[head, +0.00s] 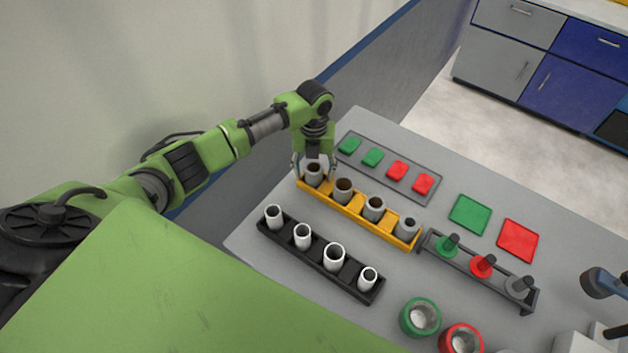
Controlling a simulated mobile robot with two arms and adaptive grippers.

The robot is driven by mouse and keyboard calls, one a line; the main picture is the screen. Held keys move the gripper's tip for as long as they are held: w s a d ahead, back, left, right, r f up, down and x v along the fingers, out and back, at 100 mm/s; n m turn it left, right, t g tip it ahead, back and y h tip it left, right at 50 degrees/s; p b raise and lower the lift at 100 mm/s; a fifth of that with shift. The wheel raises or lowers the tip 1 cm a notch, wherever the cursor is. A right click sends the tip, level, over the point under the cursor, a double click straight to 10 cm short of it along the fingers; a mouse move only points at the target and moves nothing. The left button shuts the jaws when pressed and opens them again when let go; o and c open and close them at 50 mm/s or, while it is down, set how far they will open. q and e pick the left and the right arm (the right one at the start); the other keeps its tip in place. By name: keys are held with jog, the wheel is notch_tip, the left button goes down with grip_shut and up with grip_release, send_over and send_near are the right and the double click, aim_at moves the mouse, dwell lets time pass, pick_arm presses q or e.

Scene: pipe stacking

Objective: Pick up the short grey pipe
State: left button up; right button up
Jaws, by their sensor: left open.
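A yellow holder (360,217) on the table carries a row of grey pipes. They are the far-left grey pipe (313,175), a second (343,191), a third (375,208) and the right-end grey pipe (408,228), which looks slimmer. I cannot tell surely from this angle which is the short one. My left gripper (314,172) points down over the far-left grey pipe. Its fingers are open, one on each side of that pipe's top; contact is not clear. My right gripper is not in view.
A black holder (315,264) with several white pipes stands in front. A tray (432,196) with green and red blocks lies behind. Green (470,214) and red (518,240) squares, a grey peg rack (530,299), and green (420,318) and red (461,340) rings are at right.

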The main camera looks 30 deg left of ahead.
pick_arm(q)
jog(key=c, duration=1.2)
jog(key=shift+c, duration=0.2)
jog(key=shift+r, duration=0.2)
